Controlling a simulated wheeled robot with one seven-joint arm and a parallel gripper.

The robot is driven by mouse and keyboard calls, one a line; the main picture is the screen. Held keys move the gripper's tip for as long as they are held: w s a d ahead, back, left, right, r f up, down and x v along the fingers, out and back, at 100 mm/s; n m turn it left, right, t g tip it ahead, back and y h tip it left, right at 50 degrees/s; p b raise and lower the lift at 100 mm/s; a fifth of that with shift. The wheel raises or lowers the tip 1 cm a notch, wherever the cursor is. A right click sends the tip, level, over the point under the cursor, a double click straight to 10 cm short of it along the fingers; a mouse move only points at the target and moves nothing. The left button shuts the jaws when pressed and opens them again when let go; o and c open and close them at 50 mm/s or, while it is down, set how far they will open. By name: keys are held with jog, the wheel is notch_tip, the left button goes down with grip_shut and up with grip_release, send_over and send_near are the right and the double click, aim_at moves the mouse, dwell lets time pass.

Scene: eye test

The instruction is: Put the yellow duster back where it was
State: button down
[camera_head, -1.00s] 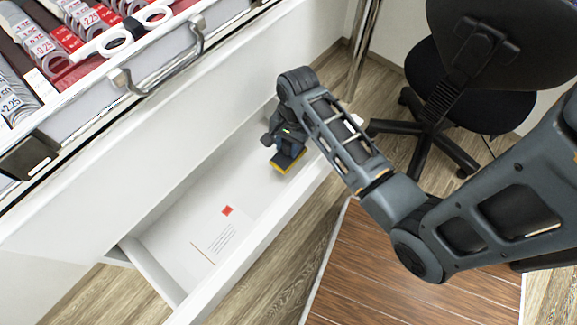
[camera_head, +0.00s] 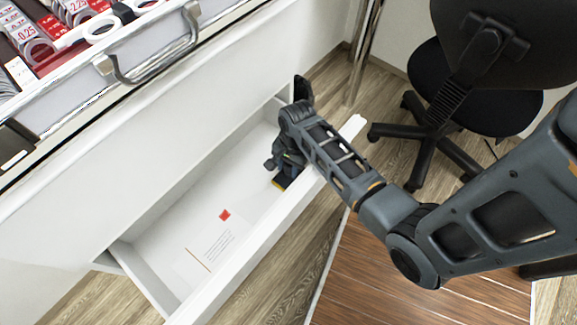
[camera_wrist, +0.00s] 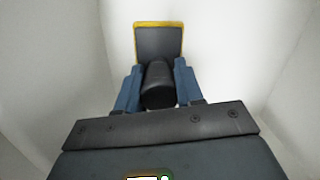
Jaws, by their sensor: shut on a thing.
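The yellow duster shows in the wrist view as a dark grey pad with a yellow edge (camera_wrist: 159,42) and a dark rounded handle. My gripper (camera_wrist: 158,86) is shut on that handle, with a blue finger on each side. In the head view my gripper (camera_head: 288,163) is inside the open white drawer (camera_head: 160,240), towards its far right end. Only a small yellow-edged part of the duster (camera_head: 280,184) shows below the gripper; my arm hides the rest. I cannot tell whether the duster touches the drawer floor.
A paper with a red square (camera_head: 213,243) lies in the drawer's near left part. The drawer floor between is bare. Above is a tray of lenses (camera_head: 60,30) with a metal handle (camera_head: 150,60). A black office chair (camera_head: 480,90) stands at the right.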

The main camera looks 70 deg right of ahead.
jog(key=c, duration=0.7)
grip_release()
jog(key=shift+r, duration=0.1)
jog(key=r+p, duration=0.1)
jog(key=r, duration=0.3)
jog(key=d+r+p, duration=0.1)
jog(key=r, duration=0.3)
jog(key=r+p, duration=0.1)
jog(key=r, duration=0.3)
jog(key=shift+s+d, duration=0.15)
jog(key=shift+s, duration=0.2)
